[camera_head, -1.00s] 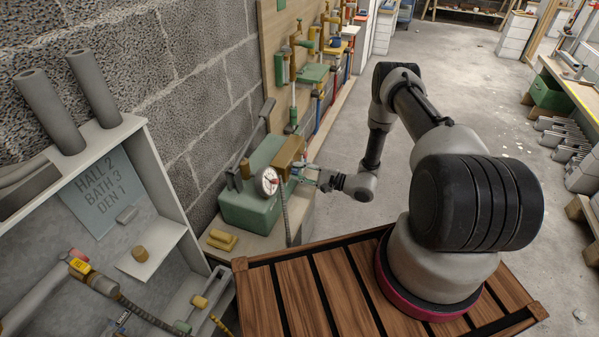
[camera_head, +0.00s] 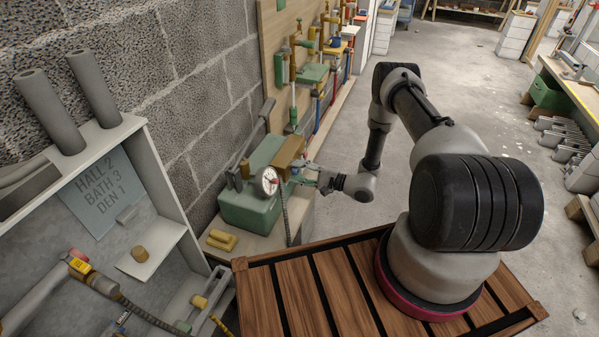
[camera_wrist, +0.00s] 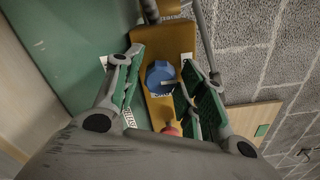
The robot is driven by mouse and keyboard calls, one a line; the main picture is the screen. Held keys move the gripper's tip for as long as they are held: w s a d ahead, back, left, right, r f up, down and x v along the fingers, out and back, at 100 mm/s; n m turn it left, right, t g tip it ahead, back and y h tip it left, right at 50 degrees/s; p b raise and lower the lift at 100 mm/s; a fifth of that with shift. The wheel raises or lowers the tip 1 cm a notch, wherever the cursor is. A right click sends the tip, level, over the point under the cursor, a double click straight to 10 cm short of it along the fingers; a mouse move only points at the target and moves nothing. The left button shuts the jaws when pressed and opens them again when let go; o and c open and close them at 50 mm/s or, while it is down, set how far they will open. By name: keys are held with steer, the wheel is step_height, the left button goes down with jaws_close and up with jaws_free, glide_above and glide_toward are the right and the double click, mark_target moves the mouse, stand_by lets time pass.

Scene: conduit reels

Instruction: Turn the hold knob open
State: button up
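A blue faceted knob (camera_wrist: 160,76) sits on a brass-coloured block (camera_wrist: 171,45), which is on a green pump box (camera_head: 249,207). I cannot tell from a label whether this is the hold knob. My gripper (camera_wrist: 163,92) is open, with one green-padded finger on each side of the blue knob. Gaps show between the pads and the knob, and nothing is held. In the head view my gripper (camera_head: 312,178) is at the right side of the pump, beside the brass block (camera_head: 289,151). The knob is not clear there. A small red part (camera_wrist: 171,130) shows nearer the palm.
A round white gauge (camera_head: 268,181) and a hose are on the pump's near side. A dark lever (camera_head: 253,135) rises behind it. Yellow blocks (camera_head: 222,239) lie on the bench. A block wall is behind; open floor is to the right.

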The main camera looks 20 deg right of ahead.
stand_by(0.3)
steer(key=v, duration=1.2)
